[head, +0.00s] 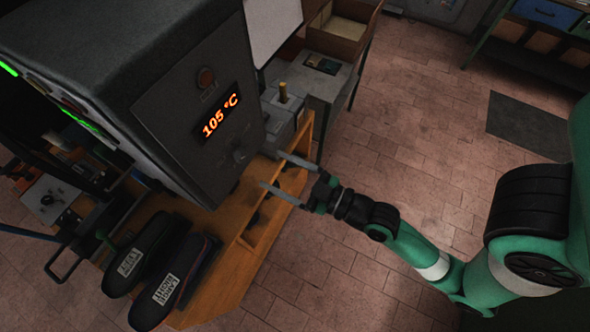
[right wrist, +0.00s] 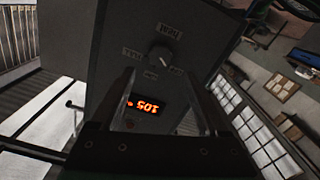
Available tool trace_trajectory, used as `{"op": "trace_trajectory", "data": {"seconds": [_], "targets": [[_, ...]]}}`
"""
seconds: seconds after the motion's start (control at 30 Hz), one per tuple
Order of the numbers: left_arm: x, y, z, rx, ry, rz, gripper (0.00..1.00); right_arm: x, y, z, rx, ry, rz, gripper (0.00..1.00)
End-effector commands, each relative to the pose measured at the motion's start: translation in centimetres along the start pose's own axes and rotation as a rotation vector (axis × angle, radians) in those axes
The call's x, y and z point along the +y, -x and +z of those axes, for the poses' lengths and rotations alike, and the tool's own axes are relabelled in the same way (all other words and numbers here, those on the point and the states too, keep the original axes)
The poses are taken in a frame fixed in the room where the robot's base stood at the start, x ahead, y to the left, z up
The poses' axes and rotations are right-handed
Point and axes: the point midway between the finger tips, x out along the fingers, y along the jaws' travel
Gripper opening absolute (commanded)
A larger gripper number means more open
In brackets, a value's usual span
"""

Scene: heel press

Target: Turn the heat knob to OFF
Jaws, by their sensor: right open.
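The heat knob (head: 240,152) is a small dark dial on the grey panel (head: 180,120) of the press, below the lit orange display (head: 221,118) reading 105 °C. In the right wrist view, the knob (right wrist: 161,56) shows with small white labels around it, and the display is upside down. I cannot tell for sure which label the knob points to. My right gripper (head: 272,169) is open and empty, its fingers pointing toward the panel from the right. In the right wrist view the knob lies beyond and between the fingers, apart from them. My left gripper is not in view.
A dark red button (head: 206,77) sits above the display. Two dark shoe soles (head: 145,250) with white labels lie at the wooden bench's left. A grey box with a wooden peg (head: 283,92) stands right of the panel. The tiled floor (head: 400,130) on the right is mostly open.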

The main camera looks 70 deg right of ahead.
Motion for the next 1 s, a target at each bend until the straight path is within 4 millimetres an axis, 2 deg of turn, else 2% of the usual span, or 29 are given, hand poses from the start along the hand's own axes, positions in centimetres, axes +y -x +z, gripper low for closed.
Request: {"op": "trace_trajectory", "data": {"seconds": [0.03,0.1,0.3,0.87,0.93,1.0], "targets": [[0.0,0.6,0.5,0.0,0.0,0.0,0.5,-0.1,1.2,0.4,-0.003,-0.001,0.001,0.78],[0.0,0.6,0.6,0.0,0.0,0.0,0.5,-0.1,2.4,0.3,-0.003,-0.002,0.001,0.78],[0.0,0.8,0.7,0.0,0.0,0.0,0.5,0.0,4.0,0.0,0.001,0.0,0.001,0.78],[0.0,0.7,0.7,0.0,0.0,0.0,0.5,0.0,4.0,-0.1,0.002,0.0,0.0,0.78],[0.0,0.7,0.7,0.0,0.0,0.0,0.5,-0.2,3.7,-0.6,0.02,0.002,-0.008,0.78],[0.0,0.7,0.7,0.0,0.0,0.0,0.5,-0.1,2.6,-2.2,0.076,0.009,-0.007,0.78]]}}
